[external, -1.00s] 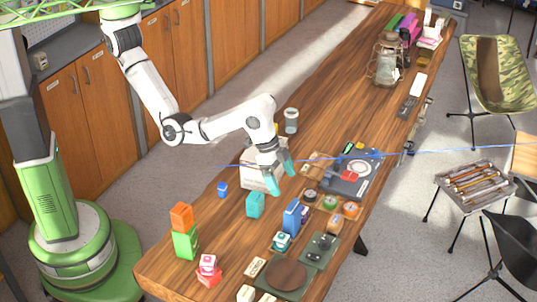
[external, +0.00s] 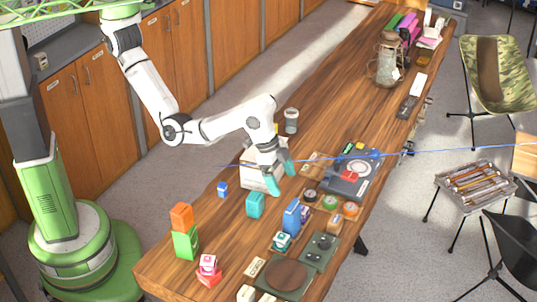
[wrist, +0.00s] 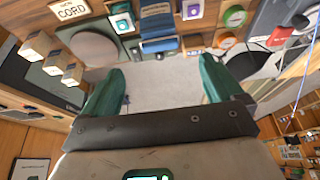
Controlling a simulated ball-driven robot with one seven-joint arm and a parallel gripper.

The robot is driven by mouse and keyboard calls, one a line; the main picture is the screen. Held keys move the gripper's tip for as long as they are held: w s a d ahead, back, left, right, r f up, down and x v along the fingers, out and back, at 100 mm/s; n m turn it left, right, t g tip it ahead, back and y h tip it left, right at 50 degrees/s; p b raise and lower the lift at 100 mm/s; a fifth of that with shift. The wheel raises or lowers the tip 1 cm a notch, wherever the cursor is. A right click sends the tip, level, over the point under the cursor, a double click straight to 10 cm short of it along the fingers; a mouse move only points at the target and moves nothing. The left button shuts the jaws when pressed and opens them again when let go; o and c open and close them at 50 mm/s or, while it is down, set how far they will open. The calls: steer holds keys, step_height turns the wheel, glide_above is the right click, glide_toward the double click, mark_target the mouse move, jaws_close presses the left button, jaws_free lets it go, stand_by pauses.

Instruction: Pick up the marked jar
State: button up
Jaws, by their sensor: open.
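My gripper (external: 281,175) is open and empty above the table, its two teal fingers apart; in the wrist view the fingers (wrist: 162,70) have nothing between them. Several jar-like things are in view, and I cannot tell which one is marked. A clear jar with a grey lid (external: 291,120) stands beyond my gripper by the table's far edge. Low round tins, one orange-rimmed (external: 350,209) and one green-rimmed (external: 330,202), sit to the right and nearer the camera. They also show in the wrist view, orange (wrist: 224,41) and green (wrist: 234,16).
A teal block (external: 255,205) and blue block (external: 291,215) stand close to my gripper. A white box (external: 250,179) is partly hidden behind it. A dark device (external: 345,185) lies to the right. Orange (external: 181,216) and green blocks (external: 186,243) are stacked at left. A lantern (external: 387,62) stands farther back.

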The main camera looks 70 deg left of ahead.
stand_by(0.4)
steer(key=shift+c, duration=1)
steer(key=w+a+f+n+y, duration=0.1)
steer(key=w+a+n, duration=0.1)
steer(key=w+a, duration=0.5)
steer(key=n+g+y+b, duration=0.2)
steer(key=n+g, duration=0.1)
steer(key=n, duration=0.6)
glide_toward(291, 119)
steer(key=a+f, duration=0.1)
steer(key=a, duration=0.1)
steer(key=shift+w+a+f+b, duration=0.1)
steer(key=shift+w+f, duration=0.1)
steer(key=shift+f, duration=1.55)
steer(key=shift+w+f+b, duration=0.15)
steer(key=shift+f, duration=1.65)
steer(key=shift+w+f+b, duration=0.1)
steer(key=shift+w+f, duration=0.1)
steer(key=shift+f, duration=1.55)
